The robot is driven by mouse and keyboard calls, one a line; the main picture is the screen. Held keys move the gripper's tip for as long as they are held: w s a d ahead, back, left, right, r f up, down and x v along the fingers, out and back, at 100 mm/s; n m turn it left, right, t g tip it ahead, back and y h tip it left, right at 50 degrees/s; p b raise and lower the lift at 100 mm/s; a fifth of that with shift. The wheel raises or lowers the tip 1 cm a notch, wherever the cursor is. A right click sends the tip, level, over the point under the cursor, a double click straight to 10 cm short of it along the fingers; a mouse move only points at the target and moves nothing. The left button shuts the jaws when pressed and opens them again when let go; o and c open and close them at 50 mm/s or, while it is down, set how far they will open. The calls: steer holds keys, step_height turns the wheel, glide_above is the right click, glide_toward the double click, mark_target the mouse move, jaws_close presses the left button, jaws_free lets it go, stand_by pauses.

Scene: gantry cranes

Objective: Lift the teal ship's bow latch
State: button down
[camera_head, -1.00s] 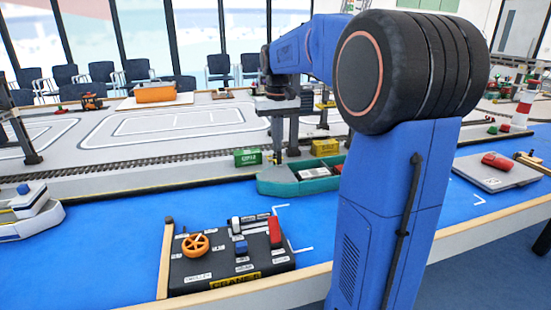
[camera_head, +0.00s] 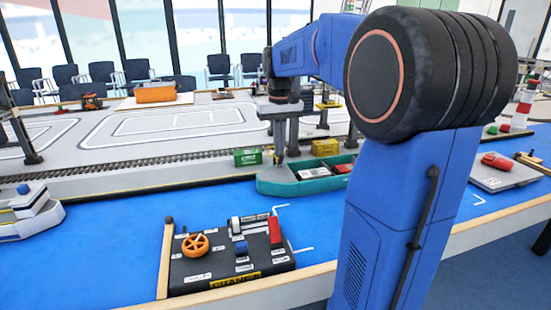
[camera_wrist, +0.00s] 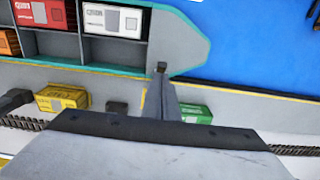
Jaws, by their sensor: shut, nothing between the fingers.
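The teal ship (camera_head: 290,188) lies along the quay in the head view, its bow to the left. In the wrist view its grey bow deck (camera_wrist: 185,40) tapers to the right, beside compartments holding red, white and orange containers. My gripper (camera_wrist: 161,69) is shut and empty, its tip over the near edge of the bow deck. It also shows in the head view (camera_head: 279,160), just behind the bow. I cannot tell whether the tip touches the ship. I cannot clearly make out the bow latch; a small dark piece at my fingertip may be it or the tip itself.
A green container (camera_head: 248,157) and a yellow container (camera_head: 325,147) stand on the quay close behind the ship. A black control panel (camera_head: 230,255) with an orange wheel stands in front. Blue water lies open left of the bow.

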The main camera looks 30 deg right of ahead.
steer(key=shift+s+a+f, duration=0.15)
steer(key=shift+s+f, duration=0.3)
steer(key=shift+s, duration=0.15)
steer(key=shift+s+a+f, duration=0.15)
steer(key=shift+s+f, duration=0.25)
steer(key=shift+s, duration=0.2)
step_height(320, 180, up, 10)
steer(key=s, duration=0.2)
steer(key=shift+s+a, duration=0.4)
steer(key=shift+s, duration=0.1)
stand_by(1.2)
